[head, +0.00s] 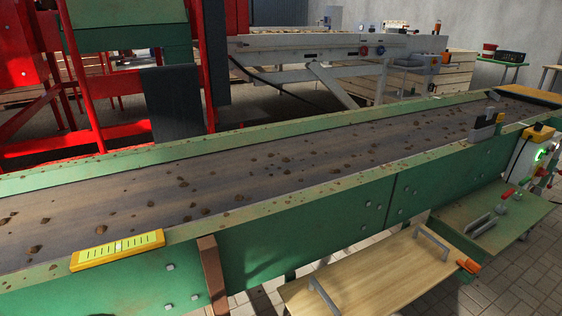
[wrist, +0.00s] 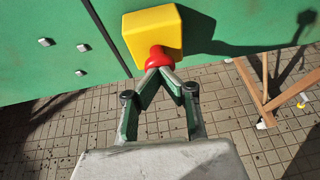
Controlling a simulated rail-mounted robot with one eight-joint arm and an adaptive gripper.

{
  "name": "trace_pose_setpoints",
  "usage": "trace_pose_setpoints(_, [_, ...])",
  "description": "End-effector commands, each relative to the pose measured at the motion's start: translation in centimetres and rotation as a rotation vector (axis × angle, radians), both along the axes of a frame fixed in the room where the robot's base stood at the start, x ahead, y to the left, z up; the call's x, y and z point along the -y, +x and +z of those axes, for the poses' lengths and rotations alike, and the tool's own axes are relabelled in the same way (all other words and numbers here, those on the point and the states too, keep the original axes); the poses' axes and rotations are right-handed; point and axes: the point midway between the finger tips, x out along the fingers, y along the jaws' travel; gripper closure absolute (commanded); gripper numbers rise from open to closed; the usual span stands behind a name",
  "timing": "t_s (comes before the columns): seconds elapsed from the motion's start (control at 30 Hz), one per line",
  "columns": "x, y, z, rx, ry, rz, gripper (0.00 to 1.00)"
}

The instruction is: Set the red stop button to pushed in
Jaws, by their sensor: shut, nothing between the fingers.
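In the wrist view, the red stop button (wrist: 158,57) sticks out from a yellow box (wrist: 153,33) on the green side panel. My gripper (wrist: 158,72) is shut and empty. Its fingertips meet right at the front of the red button and overlap its near edge in the picture. I cannot tell whether they touch it or how far in the button sits. My gripper does not show in the head view, and I cannot make out this button there.
A long green conveyor (head: 300,200) with dirt clods on its belt crosses the head view. A wooden board with handles (head: 375,280) lies in front of it. Wooden legs (wrist: 262,95) stand to the right in the wrist view, above a paved floor (wrist: 250,150).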

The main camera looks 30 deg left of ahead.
Motion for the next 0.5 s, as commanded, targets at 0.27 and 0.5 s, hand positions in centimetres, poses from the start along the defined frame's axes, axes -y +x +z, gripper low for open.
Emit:
trace_pose_setpoints(0.27, [-0.3,0.3,0.0,0.000,0.000,-0.001,1.00])
trace_pose_setpoints(0.5, [-1.7,1.2,0.0,0.000,0.001,-0.001,1.00])
